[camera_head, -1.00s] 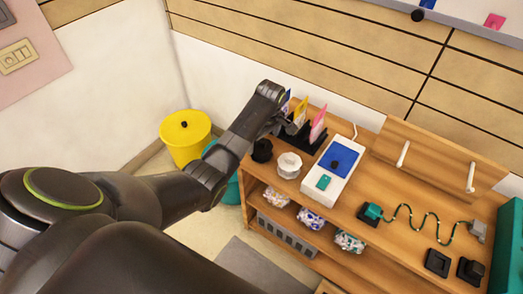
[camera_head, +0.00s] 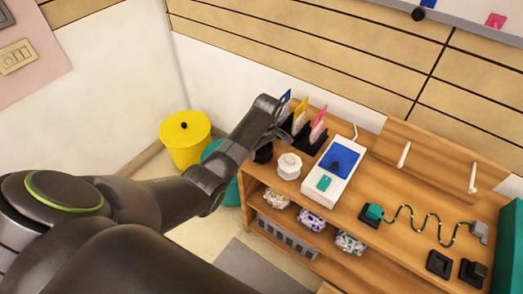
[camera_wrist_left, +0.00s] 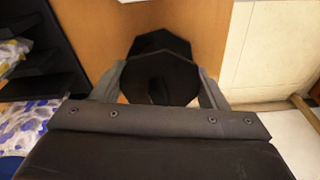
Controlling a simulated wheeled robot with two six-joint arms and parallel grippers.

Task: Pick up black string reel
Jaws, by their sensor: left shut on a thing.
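The black string reel (camera_head: 263,154) is at the left end of the wooden shelf top, partly hidden by my left gripper (camera_head: 268,140) in the head view. In the left wrist view the black reel (camera_wrist_left: 161,72) sits between the two grey fingers of my left gripper (camera_wrist_left: 160,88), which is shut on it. I cannot tell whether it still touches the shelf top. A white string reel (camera_head: 289,166) stands just to the right of it. My right gripper is not in view.
The wooden shelf (camera_head: 393,239) also carries a black holder with colored cards (camera_head: 301,115), a white device with a blue screen (camera_head: 334,166) and a green coiled cord (camera_head: 412,221). A yellow bin (camera_head: 186,144) stands on the floor to the left.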

